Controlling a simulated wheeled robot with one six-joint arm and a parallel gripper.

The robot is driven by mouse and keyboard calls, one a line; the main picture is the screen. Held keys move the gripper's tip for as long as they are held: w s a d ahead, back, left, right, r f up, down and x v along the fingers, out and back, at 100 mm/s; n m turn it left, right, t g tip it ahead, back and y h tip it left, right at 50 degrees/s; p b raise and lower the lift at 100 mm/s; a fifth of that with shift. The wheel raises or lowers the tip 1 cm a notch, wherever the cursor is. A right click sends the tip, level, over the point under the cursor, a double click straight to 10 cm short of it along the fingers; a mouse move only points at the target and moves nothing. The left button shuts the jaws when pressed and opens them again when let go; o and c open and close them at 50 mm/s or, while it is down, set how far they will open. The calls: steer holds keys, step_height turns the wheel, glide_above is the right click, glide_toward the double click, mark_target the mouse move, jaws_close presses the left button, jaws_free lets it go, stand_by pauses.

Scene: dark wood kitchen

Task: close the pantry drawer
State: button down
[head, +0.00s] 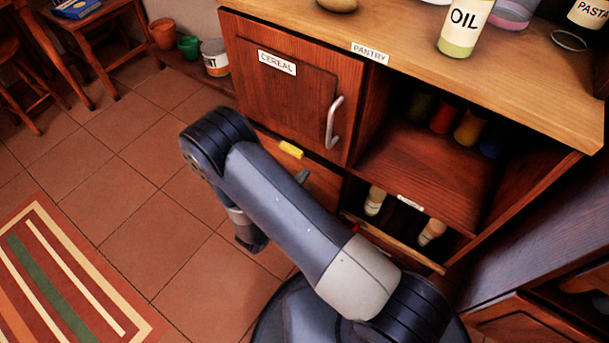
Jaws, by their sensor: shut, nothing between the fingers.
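The wooden pantry cabinet (480,95) carries a PANTRY label (370,53) on its top edge. Below its CEREAL door is a lower wooden front (322,182) with a yellow tag (291,150) and a grey handle-like part (302,176), partly hidden by my arm. At lower right, a low wooden front edge (420,258) borders a space holding two pale bottles; I cannot tell how far it is pulled out. My gripper (251,243) points down over the floor, left of the cabinet. It is shut and empty, apart from the cabinet fronts, and partly hidden by my arm.
The CEREAL door (300,90) is closed, with a curved handle (334,122). An oil bottle (464,28) stands on the countertop. Pots and a can (214,58) sit at the cabinet's left. The tiled floor (140,160) is clear; a striped rug (75,275) lies at lower left.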

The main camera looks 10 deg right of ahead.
mark_target(314, 163)
steer(key=p+v, duration=0.2)
steer(key=v, duration=0.9)
steer(key=shift+p, duration=0.4)
steer(key=shift+d, duration=0.1)
steer(key=b+x, duration=0.2)
steer(key=x, duration=1.2)
